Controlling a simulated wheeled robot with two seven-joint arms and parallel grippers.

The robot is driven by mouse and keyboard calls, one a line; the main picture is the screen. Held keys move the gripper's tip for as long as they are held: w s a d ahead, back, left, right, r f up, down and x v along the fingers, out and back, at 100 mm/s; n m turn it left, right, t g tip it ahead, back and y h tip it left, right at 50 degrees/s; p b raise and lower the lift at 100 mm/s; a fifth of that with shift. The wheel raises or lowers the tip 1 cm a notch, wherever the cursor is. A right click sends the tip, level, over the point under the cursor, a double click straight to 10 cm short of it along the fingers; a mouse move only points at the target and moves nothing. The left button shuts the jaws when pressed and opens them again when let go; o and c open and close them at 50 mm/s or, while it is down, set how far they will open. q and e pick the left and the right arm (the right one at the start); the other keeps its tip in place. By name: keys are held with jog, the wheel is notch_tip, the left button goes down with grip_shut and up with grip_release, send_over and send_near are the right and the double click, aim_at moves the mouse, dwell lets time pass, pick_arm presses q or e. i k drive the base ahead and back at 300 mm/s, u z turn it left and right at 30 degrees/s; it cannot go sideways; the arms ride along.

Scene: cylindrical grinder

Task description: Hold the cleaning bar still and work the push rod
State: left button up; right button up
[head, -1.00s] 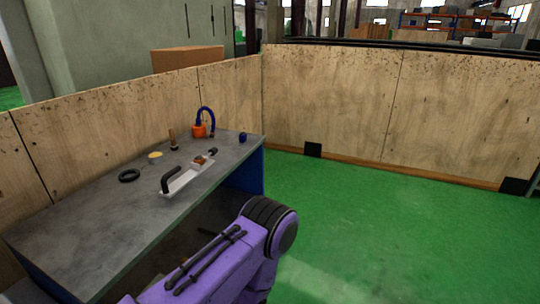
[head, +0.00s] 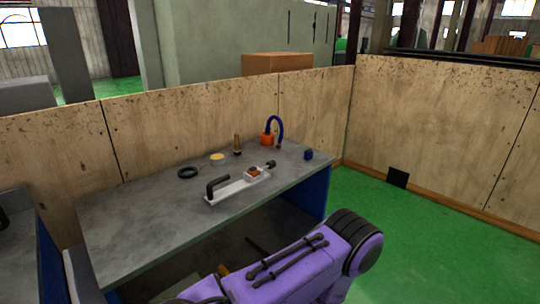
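A pale, long, narrow fixture (head: 236,188) lies on the grey bench top. A black bent handle (head: 216,185) rises at its near-left end. A brown-orange piece (head: 254,172) sits near its far-right end, with a small dark knob (head: 271,164) beyond it. I cannot tell which of these parts is the cleaning bar and which is the push rod. Neither gripper is in view. Only a purple link of one of my arms shows, in front of the bench at lower right.
The grey bench (head: 150,220) also holds a black ring (head: 188,172), a yellow disc (head: 217,157), an upright brown-handled tool (head: 238,145), an orange block with a blue hose (head: 267,139) and a blue piece (head: 308,155). Wooden panels (head: 190,125) stand behind. Green floor (head: 420,220) is clear at right.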

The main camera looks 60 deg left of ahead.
aim_at(271, 164)
jog(key=u, duration=0.4)
jog(key=i, duration=1.65)
jog(key=u, duration=1.45)
jog(key=i, duration=0.85)
jog(key=u, duration=1.05)
